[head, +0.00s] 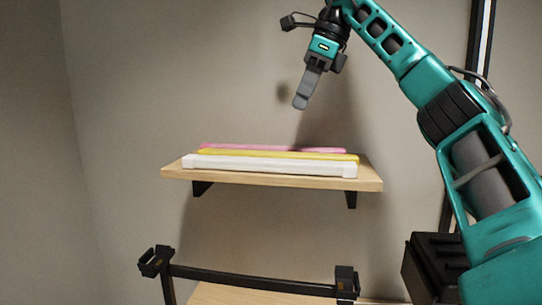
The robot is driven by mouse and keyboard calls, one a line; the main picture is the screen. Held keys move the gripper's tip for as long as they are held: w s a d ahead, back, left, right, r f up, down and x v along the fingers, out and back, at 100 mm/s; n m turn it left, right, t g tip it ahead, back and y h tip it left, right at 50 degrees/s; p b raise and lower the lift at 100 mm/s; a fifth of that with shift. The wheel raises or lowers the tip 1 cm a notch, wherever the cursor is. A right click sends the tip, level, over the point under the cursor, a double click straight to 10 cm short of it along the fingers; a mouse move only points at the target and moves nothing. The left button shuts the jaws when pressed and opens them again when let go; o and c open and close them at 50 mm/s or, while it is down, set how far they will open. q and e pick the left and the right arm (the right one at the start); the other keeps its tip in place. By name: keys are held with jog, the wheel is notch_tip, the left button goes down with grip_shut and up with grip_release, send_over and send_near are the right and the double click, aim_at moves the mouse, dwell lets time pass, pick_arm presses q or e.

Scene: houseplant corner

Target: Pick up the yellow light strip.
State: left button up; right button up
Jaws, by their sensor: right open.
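The yellow light strip (280,154) lies lengthwise on a wooden wall shelf (370,182). A white strip (265,167) lies in front of it and hides its lower part. A pink strip (270,148) lies behind it. My right gripper (300,102) hangs above the shelf, pointing down, well clear of the strips and a little right of their middle. It is open and empty, though its fingers overlap from this side. My left gripper is out of view.
Two black brackets (351,199) hold the shelf to the wall. Below stands a black bar frame (250,282) over a wooden surface (225,293). A dark upright post (474,40) stands at the right behind my arm. The air above the shelf's left half is free.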

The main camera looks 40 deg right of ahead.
send_near(276, 152)
jog(key=f, duration=0.2)
jog(key=shift+s+a+f, duration=0.15)
jog(key=shift+a+f, duration=0.25)
jog(key=shift+w+x, duration=0.2)
jog(key=shift+x, duration=1.25)
jog(key=shift+w+x, duration=0.15)
jog(key=shift+x, duration=1.3)
jog(key=shift+r, duration=0.15)
grip_shut()
